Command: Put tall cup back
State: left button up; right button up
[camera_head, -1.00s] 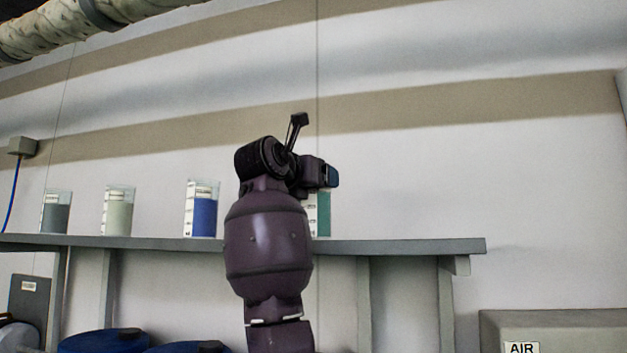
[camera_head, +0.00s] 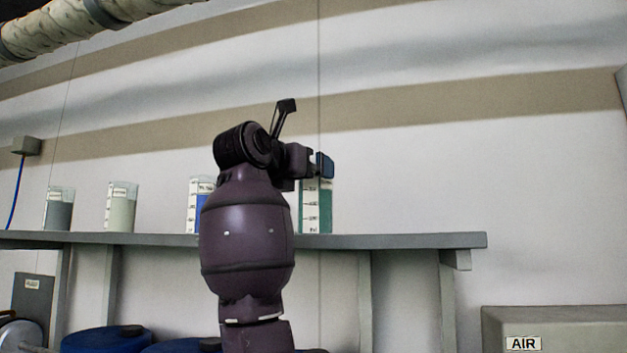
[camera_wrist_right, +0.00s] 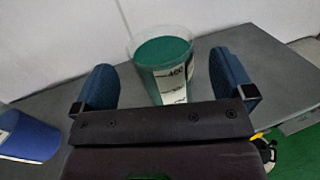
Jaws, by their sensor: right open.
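The tall cup with green contents and a white scale label (camera_head: 317,207) stands upright on the grey shelf (camera_head: 400,241), right of my right arm in the head view. It also shows in the right wrist view (camera_wrist_right: 165,65), just beyond the gripper and between the lines of its two fingers. My right gripper (camera_wrist_right: 164,82) is open, with a blue-padded finger on each side and clear space around the cup. In the head view my right gripper (camera_head: 322,165) is in front of the cup's top. My left gripper is not in view.
A cup with blue contents (camera_head: 197,215), partly hidden by my arm, a pale cup (camera_head: 122,212) and a grey cup (camera_head: 59,212) stand farther left on the shelf. The shelf's right end is bare. Blue drums (camera_head: 102,338) stand below, and an AIR box (camera_head: 560,325) at lower right.

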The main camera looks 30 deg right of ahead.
jog(key=b+v, duration=0.1)
jog(key=v, duration=0.6)
jog(key=shift+a, duration=0.2)
jog(key=shift+s, duration=0.1)
